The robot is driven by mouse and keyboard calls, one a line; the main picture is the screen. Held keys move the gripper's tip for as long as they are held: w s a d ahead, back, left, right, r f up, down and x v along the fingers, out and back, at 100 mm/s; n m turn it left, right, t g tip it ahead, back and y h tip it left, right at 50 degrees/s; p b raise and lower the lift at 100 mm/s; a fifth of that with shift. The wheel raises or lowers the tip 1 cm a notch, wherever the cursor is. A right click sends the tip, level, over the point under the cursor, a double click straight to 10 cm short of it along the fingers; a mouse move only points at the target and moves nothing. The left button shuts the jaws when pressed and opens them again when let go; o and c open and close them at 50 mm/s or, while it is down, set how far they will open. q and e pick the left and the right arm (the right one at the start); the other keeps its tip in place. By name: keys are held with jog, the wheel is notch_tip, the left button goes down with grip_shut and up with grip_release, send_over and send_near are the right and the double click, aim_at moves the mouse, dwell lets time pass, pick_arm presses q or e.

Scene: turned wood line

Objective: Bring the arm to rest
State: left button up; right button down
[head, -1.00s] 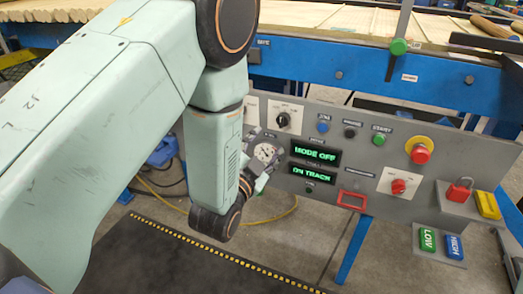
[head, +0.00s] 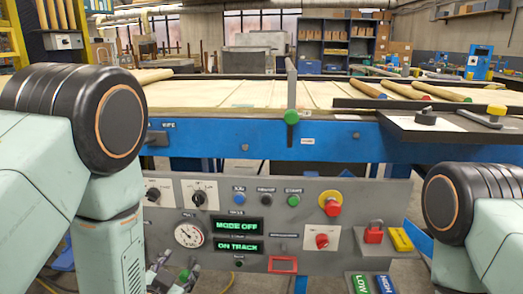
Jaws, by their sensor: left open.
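My left arm comes in from the left, pale green with a thick black joint ring, and bends down in front of the control panel (head: 345,205). My left gripper (head: 170,274) shows only in part at the bottom edge, beside the lower arm link and in front of the panel's lower left. It is open, and I see nothing between its fingers. My right arm shows at the right edge, and its gripper is out of view.
The panel carries a round gauge (head: 190,235), green displays reading MODE OFF (head: 237,226) and ON TRACK (head: 237,246), a red emergency button (head: 331,208) and a red padlock (head: 374,232). Behind it, a blue-edged bench (head: 385,146) holds boards and turned wooden pieces.

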pick_arm(q)
jog(key=s+a+f+n+g+p, duration=0.1)
jog(key=s+f+n+g, duration=0.2)
jog(key=s+f+g, duration=0.35)
jog(key=s+a+f+n+g+p, duration=0.1)
jog(key=s+f+g+p, duration=0.1)
jog(key=s, duration=1.1)
jog(key=s+f+n+g+p, duration=0.1)
jog(key=s+f+g, duration=0.4)
jog(key=s, duration=0.8)
jog(key=shift+s+a+f+n+g+p, duration=0.25)
jog(key=shift+s+a+n+g+p, duration=0.15)
jog(key=shift+p, duration=0.5)
jog(key=shift+w, duration=0.1)
